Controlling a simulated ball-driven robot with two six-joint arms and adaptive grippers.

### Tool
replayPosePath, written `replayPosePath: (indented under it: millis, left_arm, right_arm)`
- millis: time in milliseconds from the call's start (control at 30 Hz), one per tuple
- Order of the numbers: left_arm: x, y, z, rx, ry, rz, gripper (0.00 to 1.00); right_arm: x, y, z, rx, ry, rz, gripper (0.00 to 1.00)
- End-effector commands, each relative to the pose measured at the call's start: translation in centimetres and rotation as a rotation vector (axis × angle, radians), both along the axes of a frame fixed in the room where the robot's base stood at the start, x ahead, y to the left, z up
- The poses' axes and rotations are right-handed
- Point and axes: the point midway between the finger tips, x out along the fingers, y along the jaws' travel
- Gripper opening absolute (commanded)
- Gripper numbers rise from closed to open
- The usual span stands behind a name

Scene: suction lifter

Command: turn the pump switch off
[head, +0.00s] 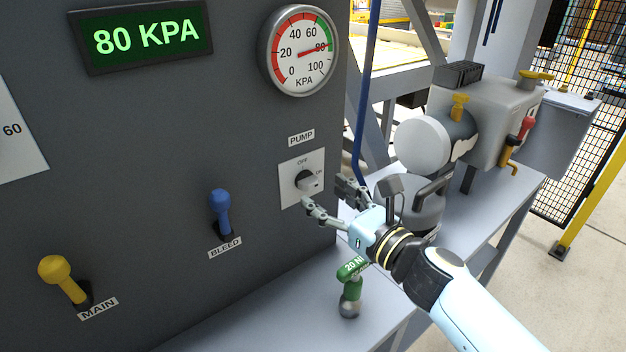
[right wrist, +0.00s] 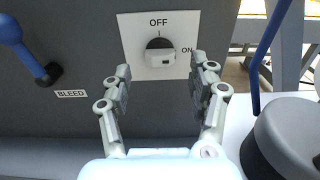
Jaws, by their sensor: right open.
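The pump switch (head: 309,183) is a rotary knob on a white plate marked OFF at the top and ON at the right, under the PUMP label. Its light grip points to the right, toward ON. In the right wrist view the knob (right wrist: 160,53) sits ahead, between the fingertips. My right gripper (head: 324,194) is open and empty in front of the switch plate, slightly below and right of the knob. In the right wrist view its two fingers (right wrist: 161,78) stand either side of the knob, apart from it. My left gripper is not in view.
The display (head: 147,36) reads 80 KPA, and the gauge (head: 299,50) points near 80. A blue BLEED lever (head: 221,211) and a yellow MAIN lever (head: 64,279) stick out of the panel. A green-topped object (head: 350,290) stands below my gripper. A blue hose (head: 367,90) hangs right of the panel.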

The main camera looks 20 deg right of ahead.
Motion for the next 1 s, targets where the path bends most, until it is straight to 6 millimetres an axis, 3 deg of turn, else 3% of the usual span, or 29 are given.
replayPosePath:
  millis: [233,633,1000]
  left_arm:
    - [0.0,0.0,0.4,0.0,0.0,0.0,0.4]
    - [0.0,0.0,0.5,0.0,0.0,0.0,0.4]
    - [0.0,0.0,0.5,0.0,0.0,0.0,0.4]
  right_arm:
    - [3.5,1.3,0.0,-0.002,-0.001,0.0,0.6]
    - [4.2,1.6,-0.1,-0.003,0.0,0.001,0.58]
    - [4.2,1.5,-0.1,-0.004,0.0,0.001,0.1]
